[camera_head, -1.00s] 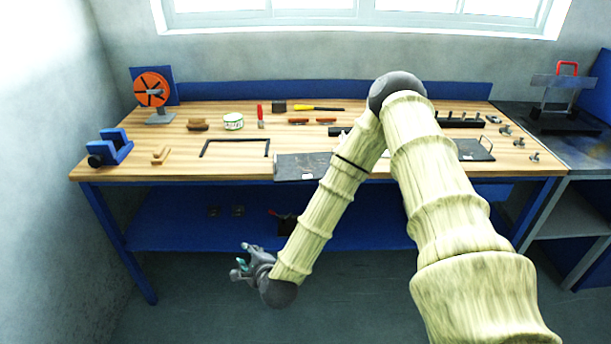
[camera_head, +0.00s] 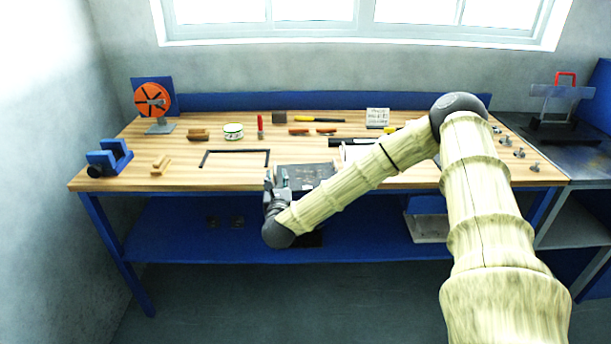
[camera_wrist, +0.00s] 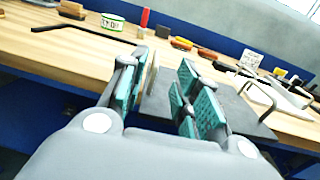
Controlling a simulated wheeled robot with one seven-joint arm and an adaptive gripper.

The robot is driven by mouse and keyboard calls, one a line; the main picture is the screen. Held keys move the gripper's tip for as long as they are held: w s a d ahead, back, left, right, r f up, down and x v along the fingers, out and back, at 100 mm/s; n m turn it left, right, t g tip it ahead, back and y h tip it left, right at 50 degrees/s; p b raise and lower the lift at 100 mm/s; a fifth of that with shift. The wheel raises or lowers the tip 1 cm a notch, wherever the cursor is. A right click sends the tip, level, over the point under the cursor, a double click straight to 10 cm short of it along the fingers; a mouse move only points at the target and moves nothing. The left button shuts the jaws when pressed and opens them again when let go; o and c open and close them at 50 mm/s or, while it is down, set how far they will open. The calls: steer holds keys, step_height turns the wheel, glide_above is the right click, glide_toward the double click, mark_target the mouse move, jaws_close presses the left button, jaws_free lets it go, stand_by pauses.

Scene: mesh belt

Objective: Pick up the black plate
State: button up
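The black plate (camera_head: 305,172) is a flat dark slab lying at the front edge of the wooden workbench. My forearm and gripper hide part of it in the head view. In the wrist view the plate (camera_wrist: 236,102) shows between and beyond my fingers. My gripper (camera_head: 278,180) is at the plate's left front corner, by the bench edge. In the wrist view my gripper (camera_wrist: 168,88) is open, with its teal-padded fingers apart. The plate's near edge is hidden by the fingers, and I cannot tell whether they touch it.
A black angular bar (camera_head: 236,152) lies left of the plate. A blue vise (camera_head: 109,158) stands at the left end. A blue shelf (camera_head: 170,235) runs below the bench.

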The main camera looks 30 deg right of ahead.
mark_target(275, 169)
steer(key=shift+p+x, duration=1.25)
steer(key=shift+x, duration=1.1)
steer(key=shift+w+d, duration=0.15)
steer(key=shift+w, duration=0.5)
jaws_close()
